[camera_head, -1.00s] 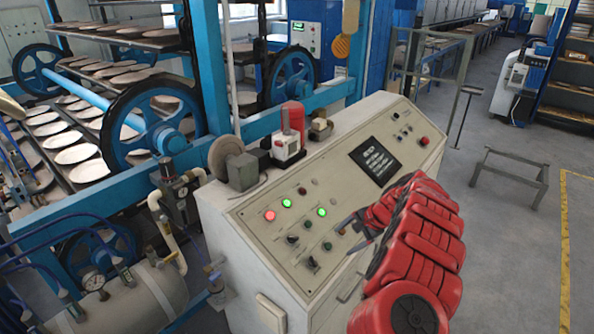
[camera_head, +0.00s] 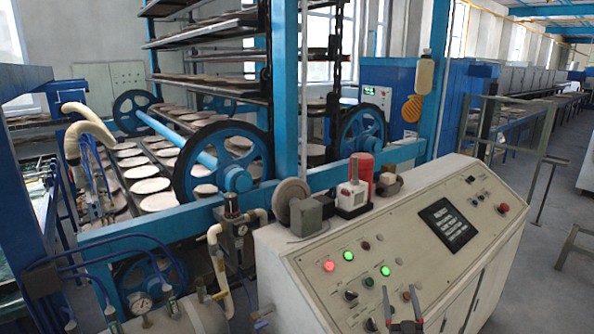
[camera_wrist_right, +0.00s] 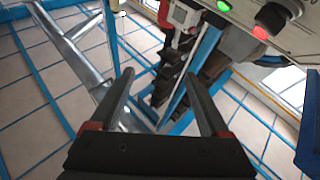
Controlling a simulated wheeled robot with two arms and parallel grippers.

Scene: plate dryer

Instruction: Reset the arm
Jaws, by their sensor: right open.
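My right gripper (camera_head: 401,300) shows at the bottom edge of the head view, its two dark fingers upright and apart in front of the control console (camera_head: 405,232). Most of the right arm is out of the frame. In the right wrist view the same gripper (camera_wrist_right: 157,78) is open, with nothing between the fingers. Console buttons, one lit green (camera_wrist_right: 224,5) and one red (camera_wrist_right: 261,31), show at the top right there. The wrist view is strongly tilted. My left gripper is not in view.
The console has a dark screen (camera_head: 443,226) and a red-and-white device (camera_head: 354,186) on its back edge. Behind it stands the blue dryer frame with wheels (camera_head: 233,178) and shelves of round plates (camera_head: 151,185). Grey floor (camera_head: 553,215) is open at the right.

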